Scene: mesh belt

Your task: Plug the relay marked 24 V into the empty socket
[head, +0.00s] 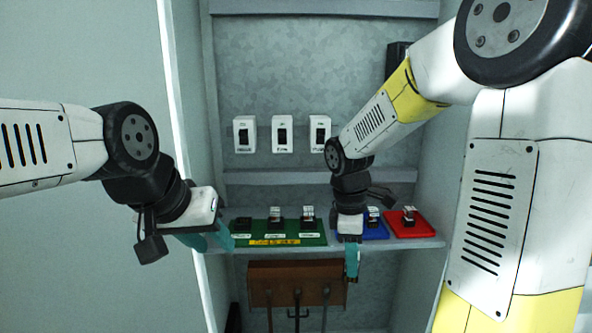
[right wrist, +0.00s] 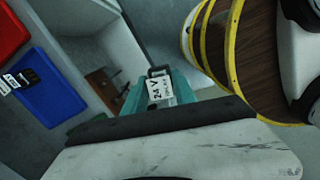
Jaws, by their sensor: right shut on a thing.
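My right gripper (head: 352,262) is shut on a relay in front of the shelf edge. In the right wrist view the relay (right wrist: 160,86) sits between the teal fingers, its white label reading 24 V; in the head view it is hidden. A green board (head: 290,240) on the shelf carries a row of three places. The left one is a low black socket (head: 241,225) with no relay standing in it. The other two hold relays (head: 276,217) (head: 307,217). My left gripper (head: 206,240) looks open and empty, left of the board by the cabinet's side edge.
A blue tray (head: 378,234) and a red tray (head: 420,229) lie right of the board, each with a relay on it. Three white switches (head: 282,134) are on the back wall. A brown box (head: 297,271) with hanging levers is below the shelf.

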